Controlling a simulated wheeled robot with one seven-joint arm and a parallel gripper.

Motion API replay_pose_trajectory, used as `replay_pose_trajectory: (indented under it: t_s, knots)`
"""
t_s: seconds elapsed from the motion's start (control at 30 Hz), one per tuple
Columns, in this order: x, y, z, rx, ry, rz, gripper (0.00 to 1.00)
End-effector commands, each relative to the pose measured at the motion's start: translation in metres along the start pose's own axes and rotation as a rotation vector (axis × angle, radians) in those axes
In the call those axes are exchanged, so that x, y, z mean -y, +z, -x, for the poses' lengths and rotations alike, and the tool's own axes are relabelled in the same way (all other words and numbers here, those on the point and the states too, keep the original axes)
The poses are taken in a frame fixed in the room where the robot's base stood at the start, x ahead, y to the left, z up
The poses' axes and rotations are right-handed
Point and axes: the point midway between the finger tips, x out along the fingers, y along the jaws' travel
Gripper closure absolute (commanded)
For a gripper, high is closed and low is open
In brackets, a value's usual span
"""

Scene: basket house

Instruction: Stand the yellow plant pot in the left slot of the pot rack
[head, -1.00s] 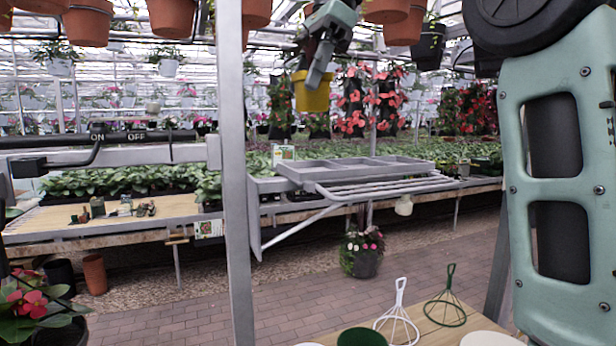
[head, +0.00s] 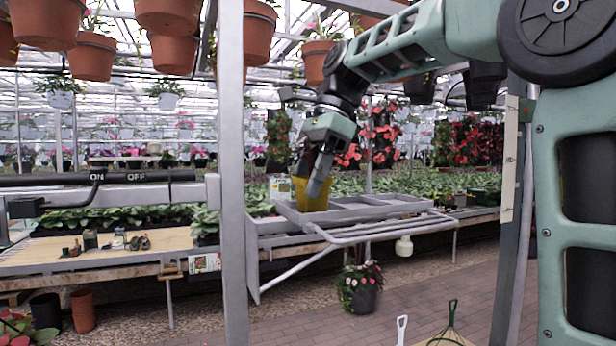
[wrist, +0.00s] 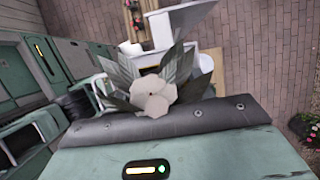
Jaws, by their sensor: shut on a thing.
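The yellow plant pot (head: 312,195) is upright, or nearly so, at the left slot of the grey pot rack (head: 379,213). The rack is a shallow tray with several slots side by side. My gripper (head: 319,178) is shut on the pot from above, and its fingers hide part of the rim. I cannot tell whether the pot's base touches the slot floor. The slots to the right look empty. In the wrist view, a white flower (wrist: 153,92) with pointed leaves shows beyond the gripper housing; the pot itself does not show there.
A grey rail frame (head: 385,228) sticks out in front of the rack. An upright metal post (head: 232,180) stands left of it. Terracotta pots (head: 167,61) hang overhead. A wooden bench (head: 110,255) with small pots is at left, and a flower pot (head: 362,296) stands below.

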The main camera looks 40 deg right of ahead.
Motion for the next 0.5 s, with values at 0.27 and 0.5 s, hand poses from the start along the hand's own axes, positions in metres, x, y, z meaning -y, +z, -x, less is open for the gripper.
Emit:
replay_pose_trajectory:
  t_s: [0.27, 0.5]
  knots:
    - [0.0, -0.0012, -0.0028, 0.0, 0.001, -0.001, 0.43]
    - [0.0001, -0.001, -0.0023, 0.0, 0.001, -0.001, 0.27]
